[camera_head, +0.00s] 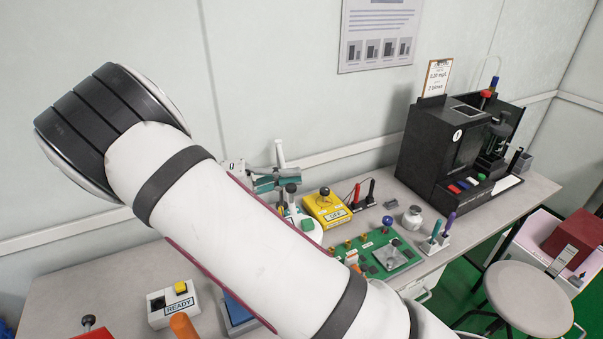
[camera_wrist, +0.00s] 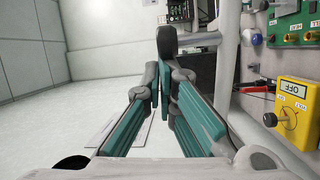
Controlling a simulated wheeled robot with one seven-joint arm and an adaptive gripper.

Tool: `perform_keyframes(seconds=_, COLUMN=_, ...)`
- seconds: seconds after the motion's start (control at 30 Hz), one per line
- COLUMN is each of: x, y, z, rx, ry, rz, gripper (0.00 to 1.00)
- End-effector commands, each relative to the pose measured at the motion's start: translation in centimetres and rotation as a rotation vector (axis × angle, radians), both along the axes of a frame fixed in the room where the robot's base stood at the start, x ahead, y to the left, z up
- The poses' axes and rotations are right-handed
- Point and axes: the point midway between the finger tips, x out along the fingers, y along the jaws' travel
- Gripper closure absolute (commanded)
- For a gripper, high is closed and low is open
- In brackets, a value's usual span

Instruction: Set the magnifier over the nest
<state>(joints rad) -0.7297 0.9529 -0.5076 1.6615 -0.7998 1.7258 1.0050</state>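My gripper (camera_wrist: 163,85) has two teal fingers that run forward in the wrist view. Their tips are close together, with a dark rounded knob (camera_wrist: 167,42) directly at or just beyond them. A pale horizontal arm joins this knob to a white upright post (camera_wrist: 229,60). This looks like the magnifier, but its lens cannot be made out. Whether the fingertips touch the knob cannot be told. In the head view the gripper (camera_head: 277,182) is partly behind my arm, beside the white post (camera_head: 280,152).
A yellow meter (camera_head: 326,207) reading OFF and a green board (camera_head: 380,266) stand right of the gripper. Pens in a holder (camera_head: 436,243) and a black instrument (camera_head: 445,150) are farther right. A READY box (camera_head: 172,303) is at front left.

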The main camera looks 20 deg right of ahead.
Motion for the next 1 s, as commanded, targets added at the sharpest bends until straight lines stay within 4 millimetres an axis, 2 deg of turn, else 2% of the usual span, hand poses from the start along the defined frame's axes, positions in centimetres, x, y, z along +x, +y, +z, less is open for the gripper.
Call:
perform_keyframes(seconds=0.2, x=0.7, y=2.1, z=-0.2, rx=-0.001, ry=0.002, rz=-0.003, gripper=1.00)
perform_keyframes(seconds=0.4, x=1.2, y=3.2, z=-0.1, rx=0.001, ry=0.004, rz=-0.003, gripper=1.00)
perform_keyframes(seconds=1.0, x=1.4, y=3.6, z=-0.1, rx=0.001, ry=0.004, rz=-0.003, gripper=1.00)
